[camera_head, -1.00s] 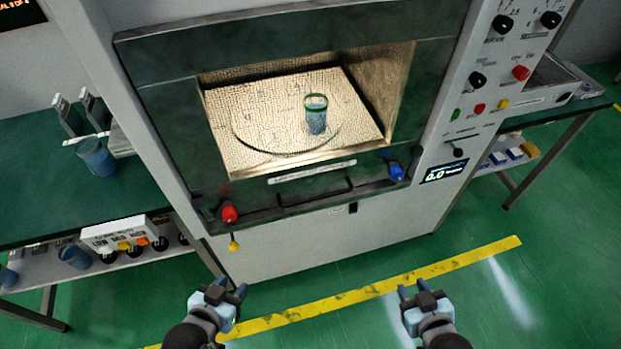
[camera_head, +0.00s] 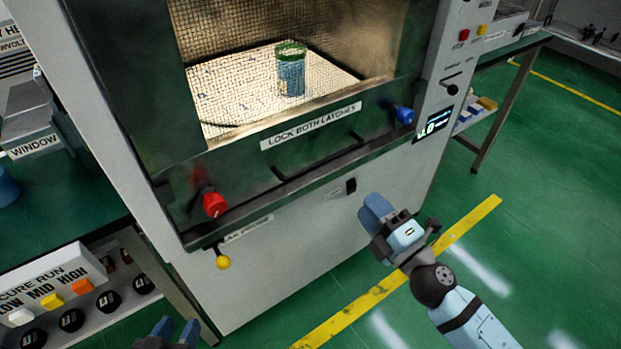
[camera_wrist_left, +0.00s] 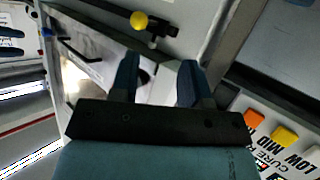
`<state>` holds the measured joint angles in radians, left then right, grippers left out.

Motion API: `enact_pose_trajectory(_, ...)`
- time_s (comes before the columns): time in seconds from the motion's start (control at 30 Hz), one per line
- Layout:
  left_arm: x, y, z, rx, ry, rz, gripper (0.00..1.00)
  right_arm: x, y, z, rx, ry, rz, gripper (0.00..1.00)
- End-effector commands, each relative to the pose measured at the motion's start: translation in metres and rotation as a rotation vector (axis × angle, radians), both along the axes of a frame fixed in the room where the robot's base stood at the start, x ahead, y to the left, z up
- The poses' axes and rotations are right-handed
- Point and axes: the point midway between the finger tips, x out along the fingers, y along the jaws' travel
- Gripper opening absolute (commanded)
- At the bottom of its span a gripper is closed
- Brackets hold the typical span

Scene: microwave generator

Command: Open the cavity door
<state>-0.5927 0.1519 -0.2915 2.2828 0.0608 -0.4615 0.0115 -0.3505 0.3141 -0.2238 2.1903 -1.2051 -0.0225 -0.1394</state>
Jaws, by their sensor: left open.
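The cavity door (camera_head: 140,100) is a dark green frame with a mesh window, and it looks shut. Its lower edge has a red latch knob (camera_head: 214,204) at left, a blue latch knob (camera_head: 404,115) at right and a dark bar handle (camera_head: 318,160) between them. My left gripper (camera_head: 178,332) is open and empty at the bottom edge of the head view, below the door. In the left wrist view its two fingers (camera_wrist_left: 157,78) stand apart, with a yellow knob (camera_wrist_left: 139,20) beyond. My right gripper (camera_head: 372,210) is below the blue knob, apart from the door; its jaws are unclear.
A blue cup with a green rim (camera_head: 291,72) stands inside the cavity. A yellow knob (camera_head: 222,262) hangs below the door at left. A white button panel (camera_head: 50,285) sits on the left shelf. Green floor with a yellow stripe (camera_head: 390,280) is clear at right.

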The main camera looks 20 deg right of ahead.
Motion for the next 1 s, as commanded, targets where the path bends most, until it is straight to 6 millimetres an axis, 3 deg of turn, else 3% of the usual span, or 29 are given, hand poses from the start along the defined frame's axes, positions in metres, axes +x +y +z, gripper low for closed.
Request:
enact_pose_trajectory(0.27, -0.007, 0.006, -0.010, 0.029, 0.059, 0.008, 0.43, 0.021, 0.008, 0.008, -0.019, -0.015, 0.004, 0.36)
enact_pose_trajectory(0.7, -0.010, 0.012, -0.014, 0.067, 0.107, 0.016, 0.43, 0.099, 0.036, 0.023, -0.016, -0.013, 0.001, 0.36)
enact_pose_trajectory(1.0, -0.011, 0.013, -0.014, 0.073, 0.110, 0.018, 0.43, 0.126, 0.046, 0.027, -0.016, -0.011, 0.001, 0.36)
